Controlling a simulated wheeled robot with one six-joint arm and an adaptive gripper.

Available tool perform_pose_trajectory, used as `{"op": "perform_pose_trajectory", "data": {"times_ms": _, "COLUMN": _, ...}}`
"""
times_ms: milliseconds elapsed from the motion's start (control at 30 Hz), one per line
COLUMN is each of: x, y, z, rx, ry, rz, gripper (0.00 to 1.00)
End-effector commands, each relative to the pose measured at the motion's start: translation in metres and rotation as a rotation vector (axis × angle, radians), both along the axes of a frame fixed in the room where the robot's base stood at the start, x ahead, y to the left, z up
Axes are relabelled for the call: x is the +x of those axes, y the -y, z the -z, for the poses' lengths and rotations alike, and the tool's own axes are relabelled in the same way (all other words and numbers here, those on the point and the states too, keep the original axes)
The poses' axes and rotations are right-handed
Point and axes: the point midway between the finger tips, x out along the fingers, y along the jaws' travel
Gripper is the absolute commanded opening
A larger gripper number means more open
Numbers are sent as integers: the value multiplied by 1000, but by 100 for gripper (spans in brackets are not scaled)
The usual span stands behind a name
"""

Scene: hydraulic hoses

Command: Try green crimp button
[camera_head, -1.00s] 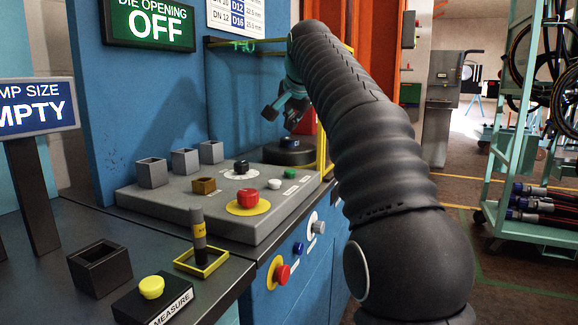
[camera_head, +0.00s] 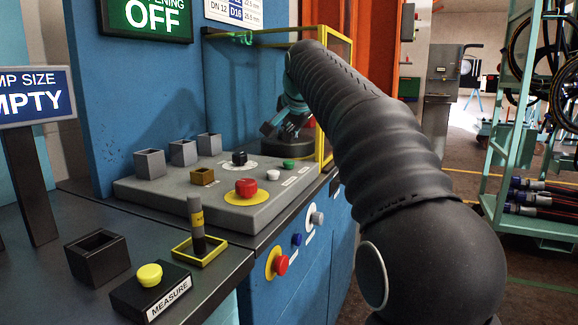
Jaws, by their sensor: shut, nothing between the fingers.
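The green crimp button (camera_head: 290,164) is a small green cap at the right rear of the grey control panel (camera_head: 150,197), beside a white button (camera_head: 272,175). My gripper (camera_head: 268,131) is shut and empty. It hangs in the air above and behind the panel's rear, up and to the left of the green button in the picture, apart from it. My dark, sleeved arm reaches in from the right.
A large red button (camera_head: 246,187) on a yellow disc and a black knob (camera_head: 239,158) stand on the panel. Several grey boxes (camera_head: 183,153) line its back. A yellow frame (camera_head: 330,100) rises beyond. A yellow measure button (camera_head: 150,274) is at front left.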

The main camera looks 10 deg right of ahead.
Motion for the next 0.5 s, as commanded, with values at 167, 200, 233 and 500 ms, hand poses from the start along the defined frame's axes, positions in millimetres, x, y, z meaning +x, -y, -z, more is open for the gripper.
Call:
{"op": "perform_pose_trajectory", "data": {"times_ms": 167, "x": 0, "y": 0, "z": 25, "rx": 0, "ry": -3, "rz": 0, "gripper": 0}}
{"op": "perform_pose_trajectory", "data": {"times_ms": 200, "x": 0, "y": 0, "z": 28, "rx": 0, "ry": -1, "rz": 0, "gripper": 0}}
{"op": "perform_pose_trajectory", "data": {"times_ms": 233, "x": 0, "y": 0, "z": 29, "rx": 0, "ry": -1, "rz": 0, "gripper": 0}}
{"op": "perform_pose_trajectory", "data": {"times_ms": 500, "x": 0, "y": 0, "z": 35, "rx": 0, "ry": -1, "rz": 0, "gripper": 0}}
